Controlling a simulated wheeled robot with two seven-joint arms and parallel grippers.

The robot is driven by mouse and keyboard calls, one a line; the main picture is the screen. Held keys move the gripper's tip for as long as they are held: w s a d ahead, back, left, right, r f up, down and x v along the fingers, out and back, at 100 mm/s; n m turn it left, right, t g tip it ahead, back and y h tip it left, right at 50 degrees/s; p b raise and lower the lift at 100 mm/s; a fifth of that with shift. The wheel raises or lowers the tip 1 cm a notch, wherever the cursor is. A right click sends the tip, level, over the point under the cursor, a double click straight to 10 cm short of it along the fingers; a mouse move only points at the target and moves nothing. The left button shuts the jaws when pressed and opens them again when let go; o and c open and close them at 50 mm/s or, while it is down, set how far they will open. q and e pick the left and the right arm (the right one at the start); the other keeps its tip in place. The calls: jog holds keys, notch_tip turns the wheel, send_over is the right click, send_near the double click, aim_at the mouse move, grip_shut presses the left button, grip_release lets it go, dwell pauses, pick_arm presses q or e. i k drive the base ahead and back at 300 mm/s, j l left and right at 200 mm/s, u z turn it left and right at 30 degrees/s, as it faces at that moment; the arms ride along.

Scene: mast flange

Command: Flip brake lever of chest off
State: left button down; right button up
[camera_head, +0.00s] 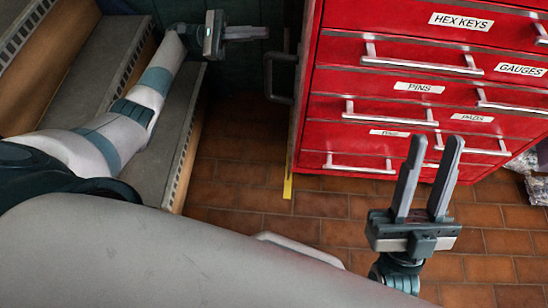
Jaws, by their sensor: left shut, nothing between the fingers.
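The red chest (340,82) stands at the upper right, with labelled drawers and silver handles. A dark handle (270,80) sits on its left side. A small yellow piece (288,188) shows at floor level by the chest's lower left corner; I cannot tell whether it is the brake lever, nor its position. My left gripper (266,33) is shut and empty, reaching in at the top, left of the chest and well above the yellow piece. My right gripper (436,140) is open and empty, fingers pointing up, in front of the lower drawers.
Grey-topped wooden steps (92,75) run along the left, under my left arm. Brown floor tiles (235,175) are clear between steps and chest. Crumpled bags (536,180) lie at the right edge. My own grey body covers the bottom left.

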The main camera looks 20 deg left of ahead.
aim_at(289, 9)
jog(key=k+l, duration=0.2)
jog(key=l, duration=0.25)
jog(key=k+l, duration=0.15)
jog(key=k, duration=0.3)
jog(key=k+l+u, duration=0.15)
jog(key=k+l, duration=0.2)
